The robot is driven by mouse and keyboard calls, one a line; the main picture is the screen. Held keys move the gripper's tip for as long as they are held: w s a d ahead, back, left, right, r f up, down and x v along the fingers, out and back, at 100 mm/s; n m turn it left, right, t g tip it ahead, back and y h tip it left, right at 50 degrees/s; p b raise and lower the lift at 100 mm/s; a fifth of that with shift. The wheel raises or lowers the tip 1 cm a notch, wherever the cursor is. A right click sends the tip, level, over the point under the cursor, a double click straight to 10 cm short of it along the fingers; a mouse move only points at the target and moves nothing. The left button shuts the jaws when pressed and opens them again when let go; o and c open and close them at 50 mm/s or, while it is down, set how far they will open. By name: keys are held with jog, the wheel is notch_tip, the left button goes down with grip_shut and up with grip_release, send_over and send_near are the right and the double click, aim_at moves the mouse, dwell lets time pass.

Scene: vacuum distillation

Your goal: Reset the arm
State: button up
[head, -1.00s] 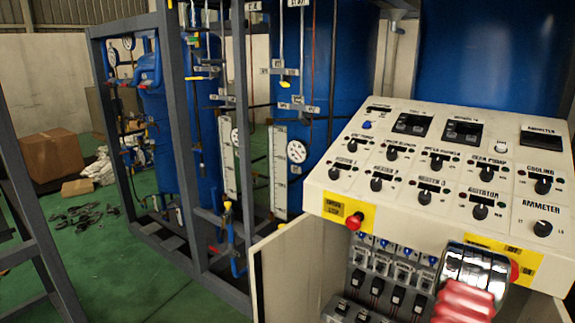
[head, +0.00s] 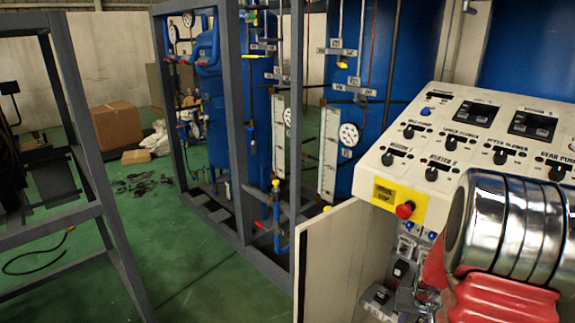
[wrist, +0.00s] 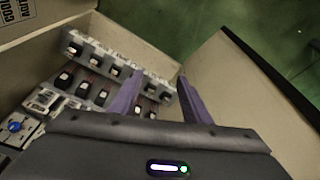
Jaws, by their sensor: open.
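My gripper (wrist: 157,97) shows in the wrist view with its two purple fingers apart and nothing between them. It points into the open lower cabinet of the control panel, over rows of breakers (wrist: 88,92). I cannot tell whether the fingers touch any breaker. In the head view my arm's silver and red link fills the lower right, in front of the control panel (head: 455,150); the fingers are hidden there. A red stop button (head: 404,211) sits on a yellow plate on the panel front.
The cabinet's open door (head: 332,262) stands left of the breakers and shows close on the right in the wrist view (wrist: 262,105). A grey frame with blue tanks (head: 235,110) stands behind. Another frame (head: 88,215) is at left.

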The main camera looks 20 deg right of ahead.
jog(key=s+a+r+n+t, duration=0.1)
jog(key=s+a+r+n, duration=0.1)
jog(key=a+r, duration=0.6)
jog(key=s+a+r+n+t+y, duration=0.1)
jog(key=s+a+r+n, duration=0.2)
jog(key=a+r, duration=0.6)
jog(key=s+a+r+n+t+y, duration=0.1)
jog(key=s+a+r+n, duration=0.1)
jog(key=a+r, duration=0.7)
jog(key=s+a, duration=0.1)
jog(key=a, duration=0.7)
jog(key=shift+s+a+r+n, duration=0.2)
jog(key=shift+s+a+n, duration=0.05)
jog(key=shift+a+n, duration=0.05)
jog(key=shift+c, duration=0.2)
jog(key=shift+c, duration=1.4)
